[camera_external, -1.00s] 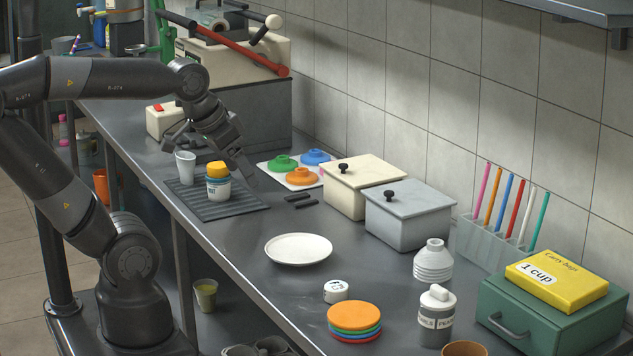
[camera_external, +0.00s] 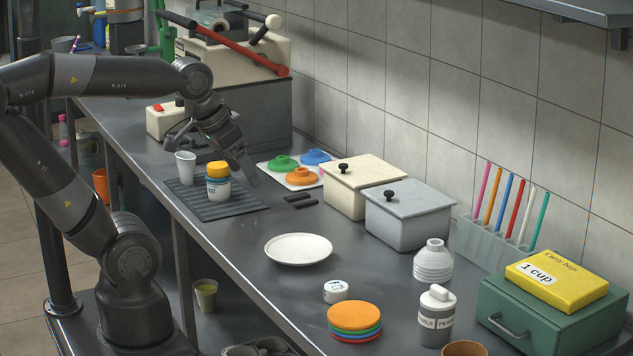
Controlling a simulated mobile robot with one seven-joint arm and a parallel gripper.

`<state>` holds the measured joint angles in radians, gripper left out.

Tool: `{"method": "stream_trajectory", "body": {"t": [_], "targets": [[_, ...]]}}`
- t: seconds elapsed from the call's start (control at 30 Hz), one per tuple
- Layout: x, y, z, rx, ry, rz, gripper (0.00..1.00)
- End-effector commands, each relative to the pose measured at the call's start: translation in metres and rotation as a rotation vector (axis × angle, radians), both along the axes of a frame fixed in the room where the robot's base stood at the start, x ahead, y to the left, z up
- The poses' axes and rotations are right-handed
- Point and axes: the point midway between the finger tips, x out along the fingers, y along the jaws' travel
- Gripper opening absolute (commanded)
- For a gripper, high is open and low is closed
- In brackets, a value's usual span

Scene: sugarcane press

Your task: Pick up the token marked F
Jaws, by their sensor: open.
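No token with a clearly readable F shows. A small white round piece (camera_external: 336,291) with dark marks on its top lies on the counter in front of the plate; I cannot read the marks for certain. Two small dark flat pieces (camera_external: 306,201) lie right of the ribbed mat, with no readable marking. My gripper (camera_external: 211,160) is open, its fingers spread above and behind the white cup and the orange-topped container. It appears empty and is well away from the white round piece.
A white cup (camera_external: 185,167) and orange-topped container (camera_external: 218,185) stand on the ribbed mat (camera_external: 226,211). Coloured lids (camera_external: 297,201) lie beyond. A white plate (camera_external: 298,249), disc stack (camera_external: 354,320), lidded bins (camera_external: 408,220) and green box (camera_external: 552,312) occupy the counter. Bare counter surrounds the plate.

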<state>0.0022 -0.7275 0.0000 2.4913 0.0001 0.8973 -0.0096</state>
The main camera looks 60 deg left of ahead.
Motion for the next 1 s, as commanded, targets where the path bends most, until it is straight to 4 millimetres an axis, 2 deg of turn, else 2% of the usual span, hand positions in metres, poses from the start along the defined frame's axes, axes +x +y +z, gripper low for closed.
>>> {"method": "stream_trajectory", "body": {"t": [0.27,0.47,0.8,1.0], "targets": [[0.050,-0.007,-0.021,-0.030,0.119,0.050,0.72],[0.092,-0.015,-0.048,-0.050,0.216,0.098,0.72],[0.154,-0.031,-0.118,-0.063,0.376,0.186,0.72],[0.177,-0.039,-0.160,-0.062,0.449,0.231,0.72]]}}
